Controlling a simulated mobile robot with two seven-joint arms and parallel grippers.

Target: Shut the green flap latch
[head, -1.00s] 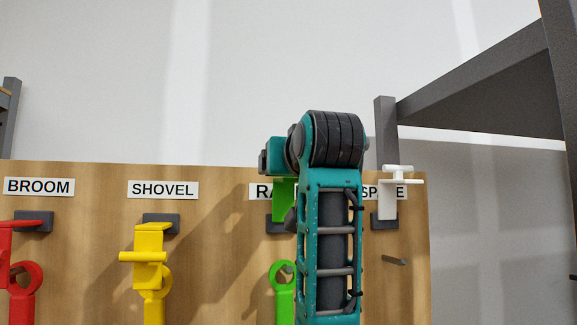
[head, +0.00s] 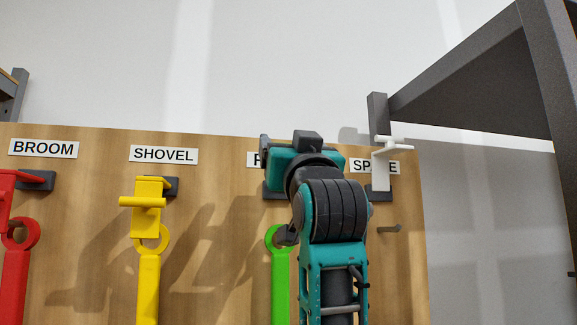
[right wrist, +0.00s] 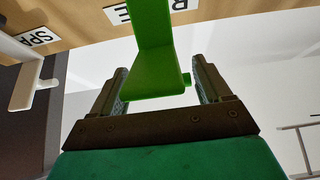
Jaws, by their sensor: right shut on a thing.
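In the head view my right gripper (head: 300,160) is in front of the latch's place on the board and hides the latch. Below it hangs a green tool with a ring top (head: 276,238), partly behind my right arm. My left gripper is not in view.
The wooden board (head: 215,220) also carries a red latch (head: 8,185), a yellow latch (head: 150,190) and a white latch (head: 382,165), close to the right of my gripper. A dark grey frame (head: 480,75) stands at the right.

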